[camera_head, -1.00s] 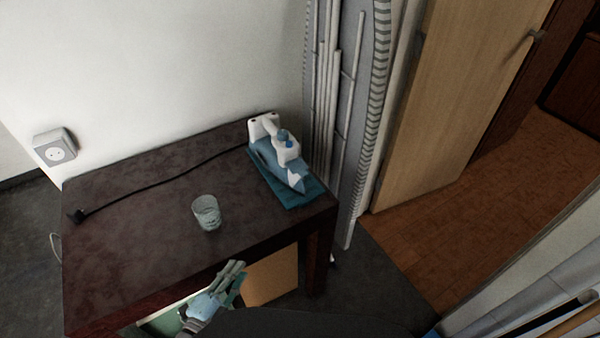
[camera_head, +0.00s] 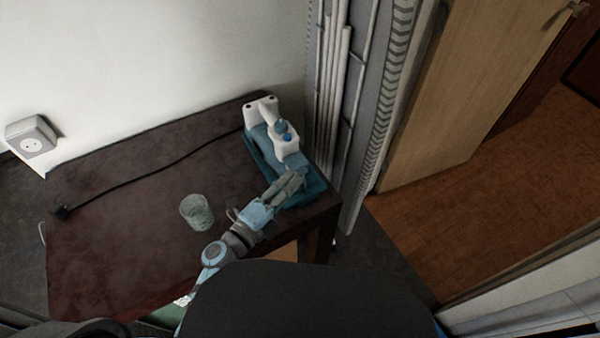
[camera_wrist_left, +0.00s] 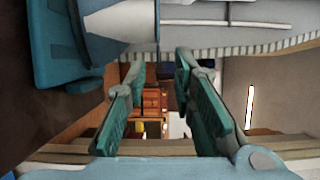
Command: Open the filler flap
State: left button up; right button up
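A white and blue steam iron (camera_head: 285,146) rests on a teal base (camera_head: 312,184) at the right end of the dark table. Blue parts show on its top; I cannot make out the filler flap. My left gripper (camera_head: 290,184) is at the front end of the iron, overlapping its tip in the head view. I cannot tell if they touch. In the left wrist view, the two teal fingers of the left gripper (camera_wrist_left: 160,68) are apart with nothing between them. My right gripper is out of view.
A clear glass (camera_head: 197,212) stands on the dark table (camera_head: 120,250), left of my left wrist. A black cord (camera_head: 150,176) runs across the table to a plug (camera_head: 60,211).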

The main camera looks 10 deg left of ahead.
aim_at(298, 164)
pick_arm(q)
jog(key=x, duration=0.4)
jog(key=shift+w+f, duration=0.15)
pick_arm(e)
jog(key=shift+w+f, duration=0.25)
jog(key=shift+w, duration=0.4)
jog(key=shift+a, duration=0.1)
pick_arm(q)
jog(key=shift+c, duration=0.5)
grip_shut()
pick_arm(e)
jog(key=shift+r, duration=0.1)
